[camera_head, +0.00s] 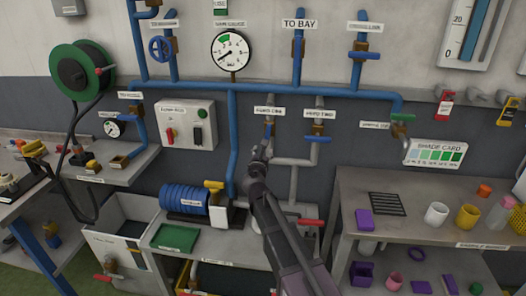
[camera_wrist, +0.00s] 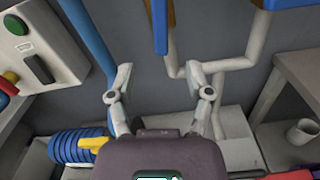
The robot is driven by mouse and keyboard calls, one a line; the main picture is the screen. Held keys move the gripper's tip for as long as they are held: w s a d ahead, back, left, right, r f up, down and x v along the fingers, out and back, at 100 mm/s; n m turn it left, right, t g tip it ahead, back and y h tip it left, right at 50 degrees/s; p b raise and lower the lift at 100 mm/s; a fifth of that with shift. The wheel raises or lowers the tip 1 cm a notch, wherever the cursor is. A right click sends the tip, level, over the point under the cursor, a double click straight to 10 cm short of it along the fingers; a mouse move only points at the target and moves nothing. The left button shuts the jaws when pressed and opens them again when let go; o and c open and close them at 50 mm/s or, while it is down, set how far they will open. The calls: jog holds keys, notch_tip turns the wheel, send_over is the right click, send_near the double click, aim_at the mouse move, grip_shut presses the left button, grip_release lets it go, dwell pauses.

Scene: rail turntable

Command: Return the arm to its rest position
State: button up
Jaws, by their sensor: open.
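My gripper (camera_wrist: 159,92) is open and empty in the wrist view, its two fingers spread apart in front of the wall. In the head view my arm reaches up from the bottom, and my gripper (camera_head: 262,150) is near the grey pipes below the blue pipe run. Its fingers are small there and partly overlap the pipes behind. Whether it touches a pipe or valve cannot be told.
A switch box (camera_head: 187,125) and pressure gauge (camera_head: 232,50) are on the wall. A blue coil (camera_head: 184,198) sits on the bench at left of my arm. A shelf table (camera_head: 410,187) with cups stands at right. A hose reel (camera_head: 80,71) hangs at far left.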

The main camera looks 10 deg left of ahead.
jog(key=s+d+f+m+g+h, duration=0.2)
jog(key=s+d+f+m+g, duration=0.15)
jog(key=d+m, duration=0.4)
jog(key=s+d+f+m+g+h, duration=0.2)
jog(key=s+d+f+m+g, duration=0.15)
jog(key=d+m, duration=0.4)
jog(key=s+d+f+m+g+h, duration=0.25)
jog(key=s+d+f+m, duration=0.2)
jog(key=d, duration=0.45)
jog(key=s+d+f+m+g+y, duration=0.1)
jog(key=s+f+m+g+y, duration=0.2)
jog(key=s+m, duration=0.4)
jog(key=s+d+f+m+g+y, duration=0.2)
jog(key=s+f+m+g+y, duration=0.2)
jog(key=s+m, duration=0.3)
jog(key=s+g, duration=0.1)
jog(key=s, duration=0.3)
jog(key=shift+s+d, duration=0.2)
